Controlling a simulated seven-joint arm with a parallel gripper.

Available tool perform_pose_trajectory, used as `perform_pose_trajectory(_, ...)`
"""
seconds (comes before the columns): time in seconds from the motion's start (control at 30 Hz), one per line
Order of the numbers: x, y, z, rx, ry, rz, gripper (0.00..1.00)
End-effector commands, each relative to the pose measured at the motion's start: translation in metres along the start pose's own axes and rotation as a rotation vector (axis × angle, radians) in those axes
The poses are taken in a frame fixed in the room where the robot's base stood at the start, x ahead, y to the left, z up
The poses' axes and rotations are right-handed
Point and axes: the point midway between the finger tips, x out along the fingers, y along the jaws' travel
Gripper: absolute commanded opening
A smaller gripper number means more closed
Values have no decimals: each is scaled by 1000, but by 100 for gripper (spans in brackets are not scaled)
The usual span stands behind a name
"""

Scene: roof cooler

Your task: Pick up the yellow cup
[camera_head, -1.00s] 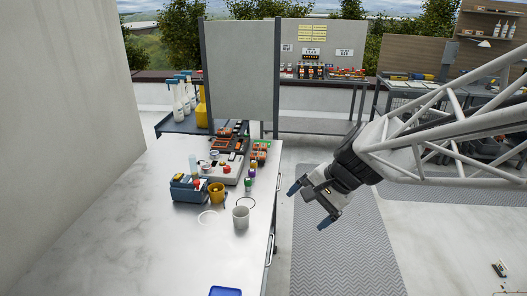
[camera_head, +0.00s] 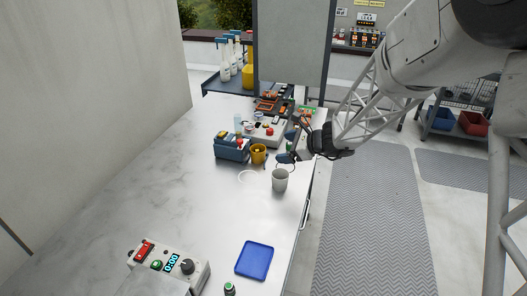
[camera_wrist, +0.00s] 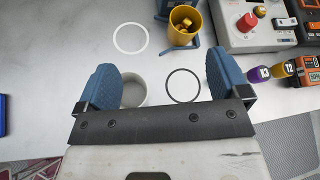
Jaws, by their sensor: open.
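The yellow cup (camera_head: 258,154) stands upright on the metal worktop, beside a blue box and behind the white cup. In the wrist view the yellow cup (camera_wrist: 180,38) is at the top, beyond my fingertips, with small brownish items inside. My gripper (camera_head: 287,152) is just right of the yellow cup in the head view, over the table's right side. In the wrist view my gripper (camera_wrist: 164,80) has its two blue fingers spread wide, with nothing held. The yellow cup is apart from both fingers.
A white cup (camera_head: 280,181) stands near the yellow cup; it shows partly hidden between my fingers in the wrist view (camera_wrist: 133,90). The blue box (camera_head: 232,149) and a grey button panel (camera_head: 267,134) crowd the cup. A blue tray (camera_head: 254,260) lies nearer.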

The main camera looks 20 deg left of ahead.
Motion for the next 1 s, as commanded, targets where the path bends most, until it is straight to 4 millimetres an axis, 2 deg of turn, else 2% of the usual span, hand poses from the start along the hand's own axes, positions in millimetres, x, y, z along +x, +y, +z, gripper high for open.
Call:
perform_pose_trajectory(0.03,16,-5,-8,46,-12,-12,94)
perform_pose_trajectory(0.1,34,-12,-16,107,-30,-34,94)
perform_pose_trajectory(0.2,54,-20,-26,179,-50,-62,94)
perform_pose_trajectory(0.33,70,-26,-34,238,-66,-84,94)
perform_pose_trajectory(0.5,78,-29,-38,268,-74,-96,94)
perform_pose_trajectory(0.87,79,-30,-38,270,-74,-96,94)
perform_pose_trajectory(1.0,86,-30,-38,269,-75,-96,94)
